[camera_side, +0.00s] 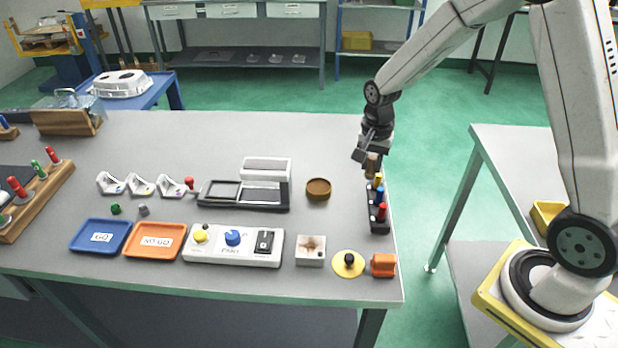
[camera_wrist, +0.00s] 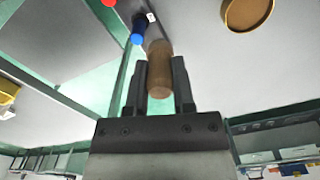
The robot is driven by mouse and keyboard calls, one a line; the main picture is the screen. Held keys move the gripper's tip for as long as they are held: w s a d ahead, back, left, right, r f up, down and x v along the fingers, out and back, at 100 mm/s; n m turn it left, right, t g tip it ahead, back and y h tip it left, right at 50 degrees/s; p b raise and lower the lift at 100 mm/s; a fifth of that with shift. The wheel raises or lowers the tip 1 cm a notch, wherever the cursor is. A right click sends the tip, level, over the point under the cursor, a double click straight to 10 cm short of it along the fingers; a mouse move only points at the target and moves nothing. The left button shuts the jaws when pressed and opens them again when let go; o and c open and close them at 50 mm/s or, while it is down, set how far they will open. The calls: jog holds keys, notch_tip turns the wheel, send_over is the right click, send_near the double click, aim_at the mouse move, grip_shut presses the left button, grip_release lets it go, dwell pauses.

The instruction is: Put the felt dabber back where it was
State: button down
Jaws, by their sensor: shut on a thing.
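My gripper (camera_side: 369,158) is shut on the felt dabber (camera_wrist: 159,72), a tan-brown cylinder, which stands between the two dark fingers in the wrist view. In the side view the dabber (camera_side: 372,167) hangs below the fingers at the far end of a black rack (camera_side: 379,226). The rack holds yellow (camera_side: 378,181), blue (camera_side: 380,194) and red (camera_side: 382,211) topped pieces in a row. The dabber's lower end is hidden behind the yellow piece, so I cannot tell whether it is in the rack or above it.
A round brown dish (camera_side: 318,189) lies left of the rack. A yellow disc with a black knob (camera_side: 348,263) and an orange block (camera_side: 383,265) lie in front. The table's right edge runs close beside the rack. Bare table lies between dish and rack.

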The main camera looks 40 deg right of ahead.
jog(key=w+f, duration=0.6)
jog(key=shift+w+d+f, duration=0.1)
jog(key=shift+w+d, duration=0.1)
jog(key=shift+d, duration=0.2)
jog(key=shift+w+f, duration=0.1)
jog(key=shift+f, duration=0.1)
jog(key=shift+w+f, duration=0.15)
jog(key=shift+f, duration=1.5)
jog(key=shift+f, duration=0.15)
jog(key=shift+c, duration=2.3)
grip_release()
